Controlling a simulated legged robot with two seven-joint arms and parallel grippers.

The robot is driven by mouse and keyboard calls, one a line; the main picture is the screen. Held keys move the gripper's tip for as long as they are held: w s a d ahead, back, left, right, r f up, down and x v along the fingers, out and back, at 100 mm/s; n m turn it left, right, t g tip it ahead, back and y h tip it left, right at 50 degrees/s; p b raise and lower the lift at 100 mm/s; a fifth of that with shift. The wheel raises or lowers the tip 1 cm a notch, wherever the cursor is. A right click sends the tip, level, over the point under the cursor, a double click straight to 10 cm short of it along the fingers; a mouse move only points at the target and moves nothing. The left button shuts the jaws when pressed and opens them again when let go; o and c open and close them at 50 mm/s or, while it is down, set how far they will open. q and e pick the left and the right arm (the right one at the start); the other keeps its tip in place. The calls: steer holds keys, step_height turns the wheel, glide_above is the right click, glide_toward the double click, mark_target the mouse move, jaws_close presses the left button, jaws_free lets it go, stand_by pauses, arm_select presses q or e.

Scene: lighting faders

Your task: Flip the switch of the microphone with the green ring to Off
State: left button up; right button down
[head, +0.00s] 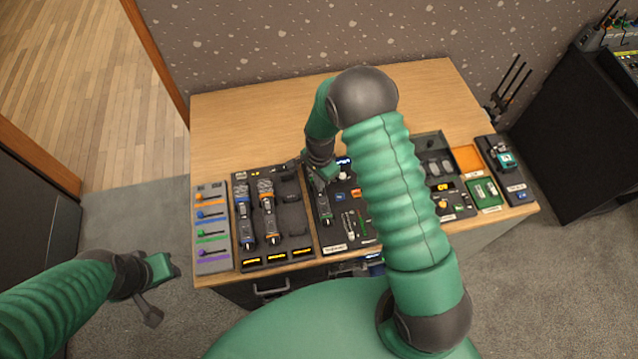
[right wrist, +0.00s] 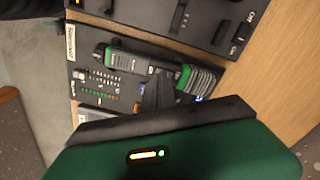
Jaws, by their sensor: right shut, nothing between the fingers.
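The microphone with the green ring (right wrist: 135,63) lies in a dark panel in the right wrist view. Its dark body points left, and its green ring (right wrist: 185,77) sits beside the ribbed grey head at the right. In the head view this microphone (head: 324,207) lies just below my right gripper (head: 322,186). In the right wrist view the shut, empty dark fingertips (right wrist: 158,92) overlap the microphone's lower edge; I cannot tell whether they touch it. Its switch position is not clear. My left gripper (head: 158,288) hangs left of the desk, away from the microphones.
Microphones with a blue ring (head: 244,212) and an orange ring (head: 268,210) lie in the panel to the left. A fader panel (head: 211,262) stands further left. My right arm hides part of the panels right of centre. The desk's back strip (head: 250,120) is clear.

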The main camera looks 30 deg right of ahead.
steer(key=shift+s+r+p, duration=0.1)
steer(key=shift+r+p, duration=1.75)
steer(key=shift+r, duration=0.95)
steer(key=shift+f, duration=0.1)
